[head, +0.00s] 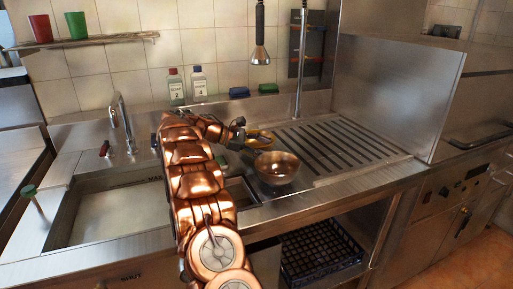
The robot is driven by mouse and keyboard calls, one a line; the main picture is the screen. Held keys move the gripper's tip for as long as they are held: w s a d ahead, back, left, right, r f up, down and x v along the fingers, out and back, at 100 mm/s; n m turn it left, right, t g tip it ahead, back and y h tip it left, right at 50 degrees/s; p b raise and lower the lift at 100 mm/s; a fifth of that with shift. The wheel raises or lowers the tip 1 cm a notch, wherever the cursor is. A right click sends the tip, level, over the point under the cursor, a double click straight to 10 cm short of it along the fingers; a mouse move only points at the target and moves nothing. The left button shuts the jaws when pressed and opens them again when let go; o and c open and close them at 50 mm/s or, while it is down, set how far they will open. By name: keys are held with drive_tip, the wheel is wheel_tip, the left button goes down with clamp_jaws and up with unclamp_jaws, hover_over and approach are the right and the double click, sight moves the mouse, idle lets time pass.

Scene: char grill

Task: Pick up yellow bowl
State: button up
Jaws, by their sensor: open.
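The ribbed drainboard (345,145) extends right, mostly clear, to a steel side panel (400,95). A sink basin (105,212) with a tap (124,120) lies left. Two bottles (176,88) stand along the back wall. A spray head (260,55) hangs above.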

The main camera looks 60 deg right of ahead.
drive_tip(key=shift+c, duration=0.3)
clamp_jaws()
drive_tip(key=shift+r, duration=0.1)
idle(0.4)
